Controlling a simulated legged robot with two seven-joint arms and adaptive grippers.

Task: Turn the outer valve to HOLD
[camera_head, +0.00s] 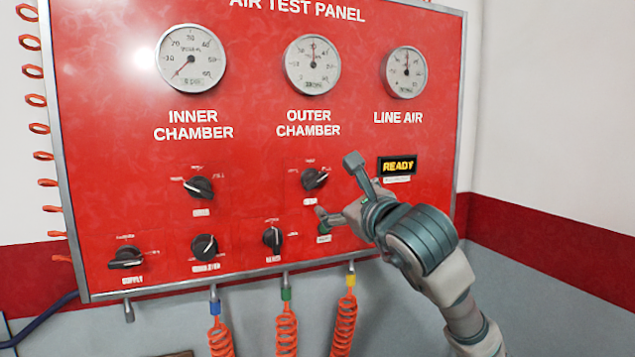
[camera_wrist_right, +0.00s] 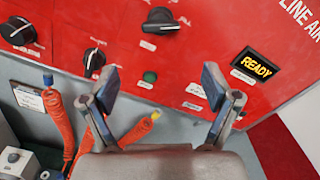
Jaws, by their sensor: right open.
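The outer valve (camera_head: 314,178) is a black knob with a pale pointer line on the red panel, below the OUTER CHAMBER gauge (camera_head: 313,64). It also shows at the top of the right wrist view (camera_wrist_right: 160,21). Its printed position labels are too small to read. My right gripper (camera_head: 338,187) is open and empty, just right of the outer valve and apart from it. In the right wrist view my right gripper's two fingers (camera_wrist_right: 160,88) are spread below the knob, with a green button (camera_wrist_right: 150,76) between them. My left gripper is not in view.
Another black knob (camera_head: 199,188) sits below INNER CHAMBER, with several more knobs along the bottom row. A READY display (camera_head: 397,166) is right of my gripper. Orange coiled hoses (camera_head: 286,330) hang below the panel. A grey and white box (camera_wrist_right: 15,160) shows at the wrist view's lower left.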

